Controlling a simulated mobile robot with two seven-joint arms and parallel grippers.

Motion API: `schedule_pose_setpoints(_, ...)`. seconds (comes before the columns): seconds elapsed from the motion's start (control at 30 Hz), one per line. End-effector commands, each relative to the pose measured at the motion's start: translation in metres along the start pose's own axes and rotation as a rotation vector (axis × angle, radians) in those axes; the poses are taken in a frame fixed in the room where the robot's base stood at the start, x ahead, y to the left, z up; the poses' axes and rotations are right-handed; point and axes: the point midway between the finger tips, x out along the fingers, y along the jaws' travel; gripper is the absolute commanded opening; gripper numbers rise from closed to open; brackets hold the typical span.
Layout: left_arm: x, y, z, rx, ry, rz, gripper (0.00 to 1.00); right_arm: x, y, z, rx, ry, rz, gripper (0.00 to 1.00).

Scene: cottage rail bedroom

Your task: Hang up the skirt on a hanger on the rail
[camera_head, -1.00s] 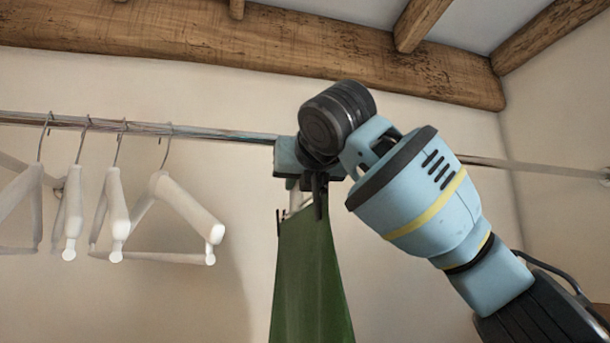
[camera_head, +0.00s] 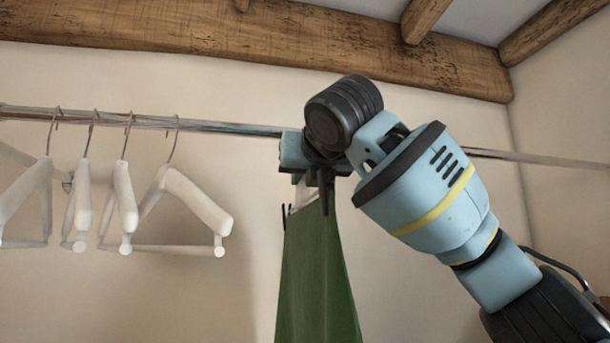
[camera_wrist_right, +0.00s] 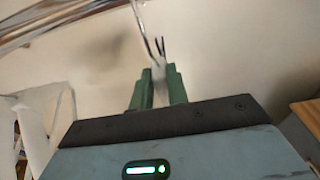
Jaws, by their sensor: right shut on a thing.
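The dark green skirt (camera_head: 315,280) hangs below my right gripper in the head view, its lower end out of frame. My right gripper (camera_head: 320,188) is shut on a white hanger (camera_head: 306,190) just above the skirt, at the rail (camera_head: 215,127). My wrist and gripper cover that stretch of rail. In the right wrist view the white hanger (camera_wrist_right: 159,76) shows between two green pieces, with a thin metal hook (camera_wrist_right: 142,25) above it beside the rail (camera_wrist_right: 75,20). I cannot tell whether the hook touches the rail. My left gripper is not in view.
Several empty white hangers (camera_head: 190,205) hang on the rail to the left of the skirt. The rail between them and my gripper is bare. A wooden beam (camera_head: 250,50) runs above, and a wall stands at the right.

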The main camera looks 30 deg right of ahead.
Motion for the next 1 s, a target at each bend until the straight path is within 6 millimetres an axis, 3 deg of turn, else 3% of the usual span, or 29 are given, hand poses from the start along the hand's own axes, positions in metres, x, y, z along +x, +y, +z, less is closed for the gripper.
schedule_pose_setpoints(0.03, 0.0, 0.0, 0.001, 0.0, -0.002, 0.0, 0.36, 0.003, 0.001, -0.004, -0.003, 0.01, -0.001, 0.0)
schedule_pose_setpoints(0.07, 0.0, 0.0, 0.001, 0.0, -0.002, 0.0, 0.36, 0.003, 0.001, -0.004, -0.003, 0.01, -0.001, 0.17)
schedule_pose_setpoints(0.1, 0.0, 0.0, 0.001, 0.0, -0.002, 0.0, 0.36, 0.003, 0.001, -0.004, -0.003, 0.011, -0.001, 0.23)
schedule_pose_setpoints(0.27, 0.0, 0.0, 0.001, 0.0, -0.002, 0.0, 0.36, 0.003, 0.001, -0.004, -0.002, 0.009, -0.001, 0.42)
schedule_pose_setpoints(0.63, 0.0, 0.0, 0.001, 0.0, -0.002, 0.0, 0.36, -0.005, 0.001, -0.003, -0.003, 0.007, 0.0, 0.42)
schedule_pose_setpoints(1.0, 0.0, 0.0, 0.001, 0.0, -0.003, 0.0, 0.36, -0.06, 0.001, -0.002, -0.003, 0.007, 0.0, 0.42)
